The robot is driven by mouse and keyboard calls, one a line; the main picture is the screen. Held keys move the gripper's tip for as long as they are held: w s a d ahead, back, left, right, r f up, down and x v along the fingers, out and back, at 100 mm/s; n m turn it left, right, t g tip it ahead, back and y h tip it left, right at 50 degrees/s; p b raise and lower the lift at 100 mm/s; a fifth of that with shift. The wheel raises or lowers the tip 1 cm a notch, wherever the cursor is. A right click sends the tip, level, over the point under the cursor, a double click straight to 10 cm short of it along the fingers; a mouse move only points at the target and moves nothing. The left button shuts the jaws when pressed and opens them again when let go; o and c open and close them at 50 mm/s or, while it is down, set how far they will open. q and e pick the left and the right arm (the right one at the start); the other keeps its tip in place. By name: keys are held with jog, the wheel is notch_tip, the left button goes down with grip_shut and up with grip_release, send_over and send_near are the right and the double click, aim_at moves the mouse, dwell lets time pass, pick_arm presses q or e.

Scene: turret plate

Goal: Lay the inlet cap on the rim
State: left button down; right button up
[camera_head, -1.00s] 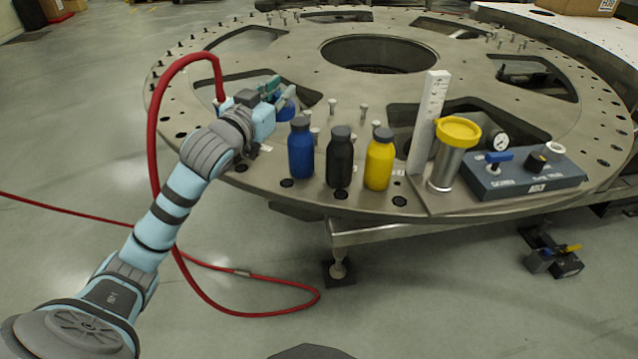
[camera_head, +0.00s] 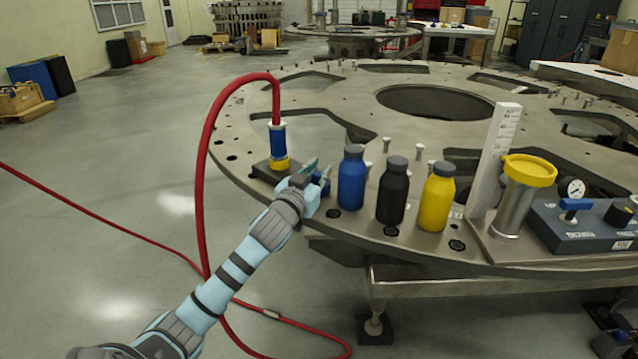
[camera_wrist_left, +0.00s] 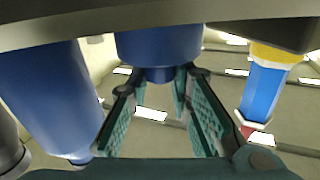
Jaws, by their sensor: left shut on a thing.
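A blue cap-like piece (camera_head: 322,181), which I take to be the inlet cap, is in my left gripper (camera_head: 314,172). In the left wrist view the blue piece (camera_wrist_left: 158,45) shows at the top between the two green-padded fingers (camera_wrist_left: 170,110), with a narrower lower end. The gripper is shut on it, low over the near left rim of the round metal plate (camera_head: 395,243). I cannot tell whether the piece touches the rim. A blue and yellow hose fitting (camera_head: 278,146) stands upright on a dark block just left of the gripper. My right gripper is not in view.
A blue bottle (camera_head: 351,182) stands close right of the gripper, then a black bottle (camera_head: 392,193) and a yellow bottle (camera_head: 436,200). A yellow-topped metal cylinder (camera_head: 515,200), a white scale (camera_head: 495,155) and a control box (camera_head: 575,228) stand farther right. A red hose (camera_head: 205,150) arches at left.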

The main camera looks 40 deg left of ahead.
pick_arm(q)
jog(key=shift+f, duration=0.4)
jog(key=c, duration=1.5)
grip_release()
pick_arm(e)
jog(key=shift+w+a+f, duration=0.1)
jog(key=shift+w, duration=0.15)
pick_arm(q)
jog(key=shift+o, duration=0.2)
jog(key=shift+r, duration=0.1)
jog(key=p+v, duration=0.2)
jog(key=v, duration=1)
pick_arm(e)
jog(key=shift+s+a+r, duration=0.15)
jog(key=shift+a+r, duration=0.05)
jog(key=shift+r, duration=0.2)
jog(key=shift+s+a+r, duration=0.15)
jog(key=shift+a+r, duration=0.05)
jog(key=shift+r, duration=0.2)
